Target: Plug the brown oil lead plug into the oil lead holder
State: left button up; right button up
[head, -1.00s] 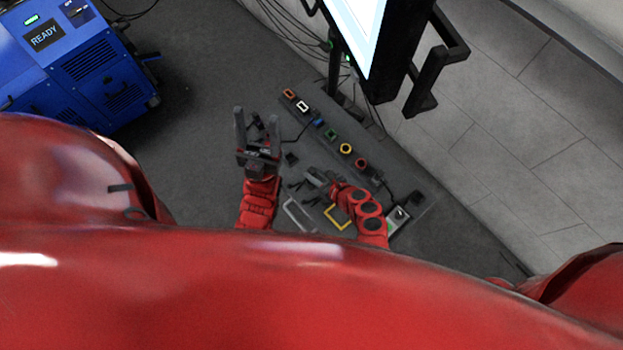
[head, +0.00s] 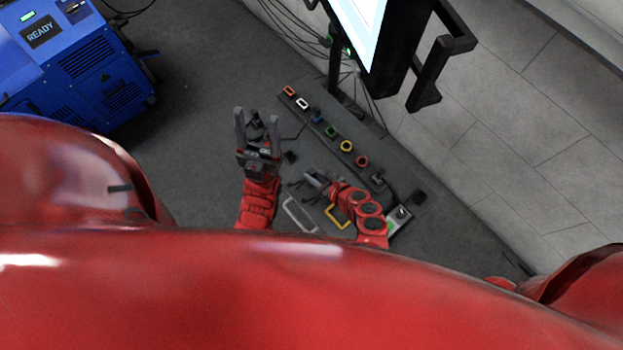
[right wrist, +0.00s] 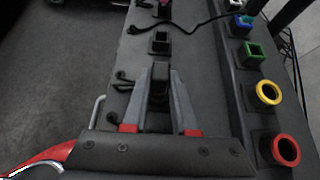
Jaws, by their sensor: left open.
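A row of coloured holders runs along the dark bench panel. At its far end is an orange-brown square holder (head: 289,91), which looks like the oil lead holder. I cannot make out a brown plug for certain.
White (head: 302,104), blue (head: 317,118), green (head: 331,132), yellow (head: 346,146) and red (head: 361,161) holders line the row. A dark square socket (right wrist: 160,42) stands beyond my right fingertips. A black cable (right wrist: 195,24) crosses the panel. A monitor (head: 385,45) rises behind.

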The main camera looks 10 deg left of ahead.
jog(key=o, duration=0.4)
jog(key=shift+o, duration=0.2)
jog(key=shift+d, duration=0.1)
jog(key=shift+s+d+r, duration=0.3)
jog(key=shift+d+r, duration=0.05)
jog(key=shift+d, duration=0.05)
jog(key=b+v, duration=0.1)
jog(key=v, duration=1.5)
